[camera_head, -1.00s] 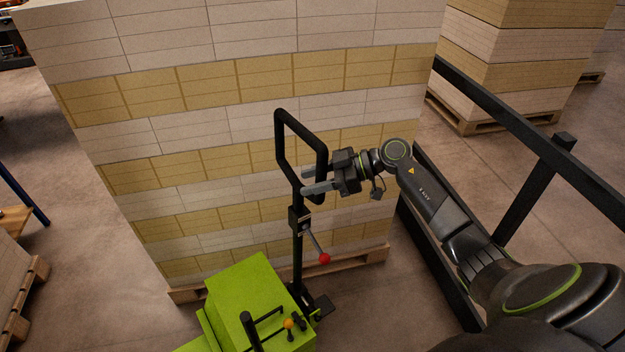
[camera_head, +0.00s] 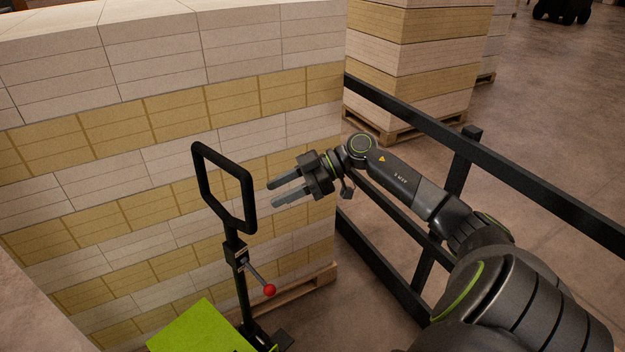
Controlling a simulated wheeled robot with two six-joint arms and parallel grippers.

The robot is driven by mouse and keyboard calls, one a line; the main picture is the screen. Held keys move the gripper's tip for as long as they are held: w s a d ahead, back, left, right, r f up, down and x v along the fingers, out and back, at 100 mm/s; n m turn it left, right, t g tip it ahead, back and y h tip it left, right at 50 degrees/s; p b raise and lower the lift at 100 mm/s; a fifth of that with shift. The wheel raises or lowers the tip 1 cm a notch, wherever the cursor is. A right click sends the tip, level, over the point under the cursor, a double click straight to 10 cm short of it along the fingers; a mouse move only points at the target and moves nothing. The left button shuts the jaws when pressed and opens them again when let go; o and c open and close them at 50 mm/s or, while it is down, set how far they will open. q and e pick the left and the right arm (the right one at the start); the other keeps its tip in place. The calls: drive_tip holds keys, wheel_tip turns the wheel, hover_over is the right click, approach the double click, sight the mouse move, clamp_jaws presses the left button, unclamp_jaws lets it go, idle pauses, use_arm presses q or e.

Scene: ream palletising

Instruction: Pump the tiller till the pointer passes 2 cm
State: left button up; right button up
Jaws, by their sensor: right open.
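The black tiller (camera_head: 242,290) stands upright at lower centre-left, with a closed loop handle (camera_head: 250,205) at its top and a small lever ending in a red knob (camera_head: 269,290). The green truck body (camera_head: 200,330) shows at the bottom edge, mostly cut off. My right gripper (camera_head: 272,194) is open and empty, to the right of the loop handle and apart from it, its fingers pointing left towards the handle. No pointer or scale shows. My left gripper is not in view.
A tall stack of white and tan reams (camera_head: 150,110) stands close behind the tiller on a wooden pallet (camera_head: 305,287). A black rail barrier (camera_head: 540,185) runs along the right, close to my right arm. Another ream stack (camera_head: 420,65) stands beyond it. Open floor lies at far right.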

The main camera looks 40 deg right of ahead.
drive_tip(key=b+v, duration=0.1)
drive_tip(key=v, duration=0.6)
drive_tip(key=shift+d+b, duration=0.25)
drive_tip(key=shift+b, duration=0.15)
drive_tip(key=shift+s, duration=0.15)
